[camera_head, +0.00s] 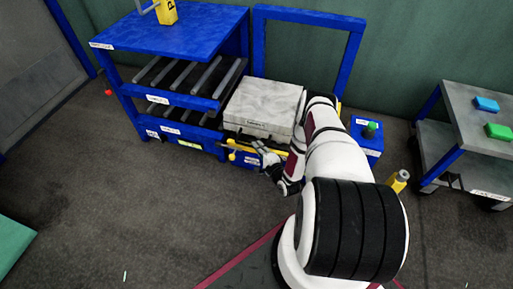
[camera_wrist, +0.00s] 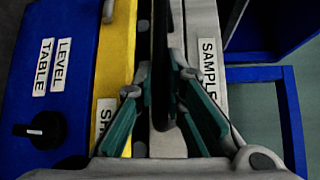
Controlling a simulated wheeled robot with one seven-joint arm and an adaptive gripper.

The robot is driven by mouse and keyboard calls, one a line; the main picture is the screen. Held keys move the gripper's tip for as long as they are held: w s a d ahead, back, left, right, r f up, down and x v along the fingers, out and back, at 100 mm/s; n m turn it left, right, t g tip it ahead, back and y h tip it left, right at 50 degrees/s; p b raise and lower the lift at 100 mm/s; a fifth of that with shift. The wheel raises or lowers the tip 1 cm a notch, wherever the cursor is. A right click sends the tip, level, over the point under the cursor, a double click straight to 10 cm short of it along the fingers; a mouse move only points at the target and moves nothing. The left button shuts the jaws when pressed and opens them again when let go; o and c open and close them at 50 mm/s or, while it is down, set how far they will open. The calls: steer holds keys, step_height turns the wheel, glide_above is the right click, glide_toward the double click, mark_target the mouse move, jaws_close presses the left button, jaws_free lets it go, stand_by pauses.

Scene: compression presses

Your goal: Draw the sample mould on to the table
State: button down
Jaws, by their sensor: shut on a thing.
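The sample mould (camera_head: 262,103) is a pale grey block with a label on its front face, right of the blue roller rack. Its label side (camera_wrist: 208,100) shows in the wrist view, with "SAMPLE" readable. My gripper (camera_head: 262,148) is at the mould's front. In the wrist view my gripper (camera_wrist: 161,95) has its green-padded fingers shut on a dark bar (camera_wrist: 160,40) along the mould's front, which looks like its handle. The yellow-edged table (camera_wrist: 117,45) with a blue front (camera_wrist: 70,85) lies below the mould; the mould hides most of its top.
The blue rack (camera_head: 180,28) with rollers stands to the left. A blue upright frame (camera_head: 310,18) stands behind the mould. A black knob (camera_wrist: 38,130) sits on the blue front, beside "TABLE LEVEL". A grey cart (camera_head: 470,115) stands at right.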

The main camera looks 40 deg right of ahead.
steer(key=shift+s+d+f, duration=0.1)
steer(key=shift+s+d, duration=0.3)
steer(key=shift+d, duration=0.05)
steer(key=shift+a, duration=0.1)
steer(key=c, duration=1.7)
jaws_free()
steer(key=shift+w+a, duration=0.1)
steer(key=shift+o, duration=0.2)
steer(key=s+a+r, duration=0.1)
steer(key=s, duration=1)
steer(key=shift+s+a+r, duration=0.4)
